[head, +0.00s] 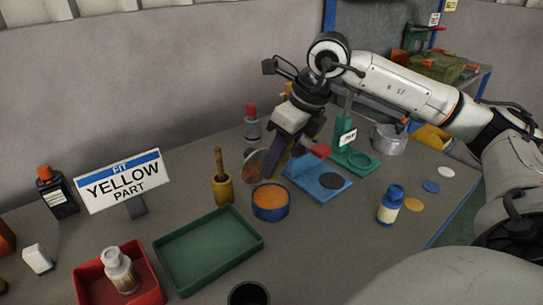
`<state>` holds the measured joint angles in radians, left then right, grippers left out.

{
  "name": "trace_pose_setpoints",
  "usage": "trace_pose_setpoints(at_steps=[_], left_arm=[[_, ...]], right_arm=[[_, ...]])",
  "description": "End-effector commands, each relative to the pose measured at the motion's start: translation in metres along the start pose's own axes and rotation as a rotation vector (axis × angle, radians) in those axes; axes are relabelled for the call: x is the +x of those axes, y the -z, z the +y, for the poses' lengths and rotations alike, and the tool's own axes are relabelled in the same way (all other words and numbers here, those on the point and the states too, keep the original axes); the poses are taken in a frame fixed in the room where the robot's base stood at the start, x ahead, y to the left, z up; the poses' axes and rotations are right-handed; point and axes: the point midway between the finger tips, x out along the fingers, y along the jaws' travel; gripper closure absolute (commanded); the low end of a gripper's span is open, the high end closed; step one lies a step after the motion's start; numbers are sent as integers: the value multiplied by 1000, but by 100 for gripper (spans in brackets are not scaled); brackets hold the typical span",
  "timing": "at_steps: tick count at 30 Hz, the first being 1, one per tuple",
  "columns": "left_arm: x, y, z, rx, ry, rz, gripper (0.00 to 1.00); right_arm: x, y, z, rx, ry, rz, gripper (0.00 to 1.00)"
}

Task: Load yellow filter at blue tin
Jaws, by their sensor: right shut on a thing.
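The blue tin (270,205) stands open on the table, with orange showing inside. My right gripper (268,166) comes down above and just behind it, fingers pointing down. It is shut on a round, flat grey-brown thing (252,166), held tilted on edge near the tin's back left; I cannot tell exactly what it is. A yellow disc (413,205), perhaps a filter, lies flat at the right, near a blue disc (431,187) and a white disc (446,172). My left gripper is not in view.
A wooden-handled brush in a yellow pot (224,191) stands left of the tin. A green tray (170,262), a red tray (88,290) and a "YELLOW PART" sign (120,182) are left. A blue fixture (303,184), green stand (345,135) and blue-capped bottle (388,212) are right.

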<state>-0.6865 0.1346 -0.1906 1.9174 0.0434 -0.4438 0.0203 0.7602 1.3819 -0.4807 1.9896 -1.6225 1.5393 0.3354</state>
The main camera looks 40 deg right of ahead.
Motion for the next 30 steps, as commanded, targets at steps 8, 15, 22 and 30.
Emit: trace_pose_setpoints(at_steps=[8, 15, 22, 30], left_arm=[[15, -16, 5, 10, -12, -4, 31], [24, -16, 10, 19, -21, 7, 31], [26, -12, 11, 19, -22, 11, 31], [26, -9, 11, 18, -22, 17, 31]], right_arm=[[28, 10, -2, -3, 0, 3, 88], [49, 18, -4, -4, -1, 2, 88], [53, 19, -4, -4, -1, 2, 88], [52, 19, -4, -4, -1, 2, 88]])
